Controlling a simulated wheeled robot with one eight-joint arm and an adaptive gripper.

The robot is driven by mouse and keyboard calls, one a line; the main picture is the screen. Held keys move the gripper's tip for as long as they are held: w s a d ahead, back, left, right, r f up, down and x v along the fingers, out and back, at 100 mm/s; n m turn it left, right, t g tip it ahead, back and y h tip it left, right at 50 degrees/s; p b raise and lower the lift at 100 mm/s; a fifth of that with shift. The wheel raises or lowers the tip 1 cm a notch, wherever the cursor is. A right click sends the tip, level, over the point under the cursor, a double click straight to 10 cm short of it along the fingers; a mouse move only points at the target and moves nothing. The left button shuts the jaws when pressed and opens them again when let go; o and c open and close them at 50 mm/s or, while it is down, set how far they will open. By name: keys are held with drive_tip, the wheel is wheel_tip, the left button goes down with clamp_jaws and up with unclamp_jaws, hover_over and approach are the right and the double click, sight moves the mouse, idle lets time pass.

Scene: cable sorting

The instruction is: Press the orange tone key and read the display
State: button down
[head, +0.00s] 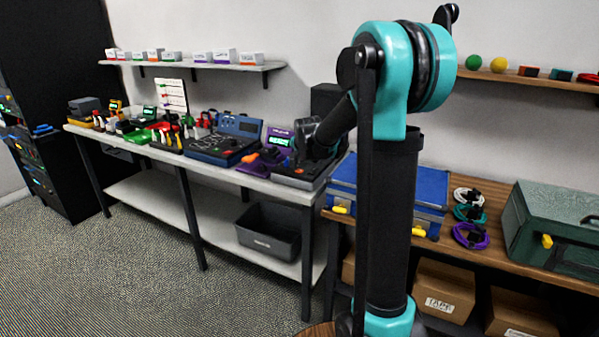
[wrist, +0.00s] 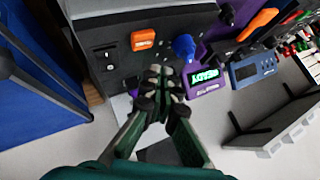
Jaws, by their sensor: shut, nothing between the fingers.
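An orange key (wrist: 143,40) sits on a dark grey box (wrist: 112,62) in the wrist view. A purple device (wrist: 208,90) with a lit green display (wrist: 204,76) is beside it; its characters are too small to read surely. The display also shows in the head view (head: 279,141). My gripper (wrist: 160,75) is shut and empty over the box's edge, apart from the orange key in the picture; whether it touches the box I cannot tell. In the head view my arm hides most of the gripper and the orange key.
A blue knob (wrist: 184,46) and an orange-handled tool (wrist: 258,24) lie near the display. A blue meter (head: 237,126) stands further left on the white bench (head: 150,150). A blue case (head: 430,185) is right of the bench. Shelves run along the wall.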

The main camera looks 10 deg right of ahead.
sight(300, 171)
drive_tip(key=shift+f, duration=1)
drive_tip(key=shift+f, duration=0.2)
idle(0.6)
drive_tip(key=shift+f, duration=0.25)
drive_tip(key=shift+f, duration=0.35)
idle(0.7)
idle(0.3)
drive_tip(key=shift+r, duration=0.8)
drive_tip(key=shift+r, duration=2.5)
